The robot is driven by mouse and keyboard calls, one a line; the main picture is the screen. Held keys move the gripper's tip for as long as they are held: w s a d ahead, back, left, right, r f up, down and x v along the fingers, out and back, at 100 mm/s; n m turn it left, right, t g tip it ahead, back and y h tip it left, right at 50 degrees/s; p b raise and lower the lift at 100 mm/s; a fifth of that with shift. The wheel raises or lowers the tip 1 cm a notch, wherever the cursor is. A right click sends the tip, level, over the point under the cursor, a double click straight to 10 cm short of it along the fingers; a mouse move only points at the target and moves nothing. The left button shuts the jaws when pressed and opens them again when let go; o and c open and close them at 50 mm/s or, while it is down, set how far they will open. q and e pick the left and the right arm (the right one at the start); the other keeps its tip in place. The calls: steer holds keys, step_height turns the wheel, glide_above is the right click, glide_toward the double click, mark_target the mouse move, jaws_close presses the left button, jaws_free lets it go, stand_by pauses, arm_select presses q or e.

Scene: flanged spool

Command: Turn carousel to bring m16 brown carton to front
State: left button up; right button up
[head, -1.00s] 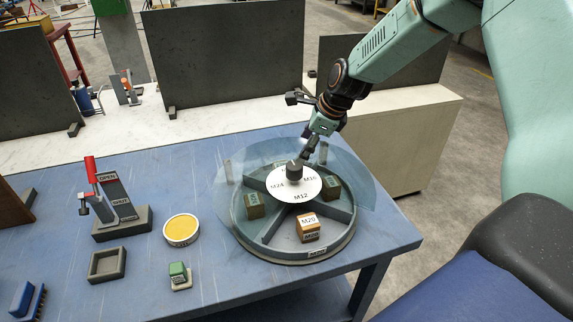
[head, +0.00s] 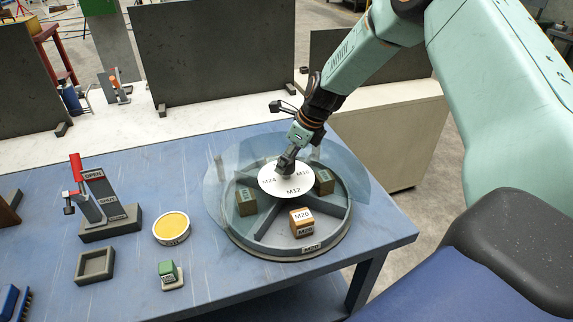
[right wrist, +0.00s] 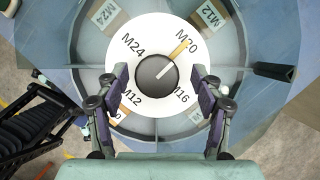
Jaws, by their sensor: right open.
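The carousel (head: 283,251) is a round grey tray with dividers under a clear cover, at the right of the table. Its white centre disc (head: 287,190) reads M24, M16 and M12; M20 also shows in the right wrist view. An orange-brown carton (head: 302,229) labelled M20 sits at the front. Darker brown cartons sit left (head: 246,203) and right (head: 324,184); I cannot read which is M16. My right gripper (head: 286,168) is over the hub. In the right wrist view its open fingers (right wrist: 157,82) stand either side of the dark knob (right wrist: 155,72), apart from it. My left gripper is not in view.
Left of the carousel are a yellow-topped round tin (head: 172,228), a green block (head: 168,271), an empty square tray (head: 95,264) and a red-handled OPEN/SHUT clamp (head: 107,213). Dark panels (head: 222,50) stand behind. The table's right edge is close to the carousel.

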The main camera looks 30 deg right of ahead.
steer(key=shift+a+f, duration=0.35)
steer(key=shift+f, duration=0.1)
steer(key=shift+w, duration=0.1)
steer(key=shift+w+d+f, duration=0.1)
steer(key=shift+d, duration=0.05)
steer(key=shift+c, duration=1.3)
steer(key=c, duration=0.4)
jaws_close()
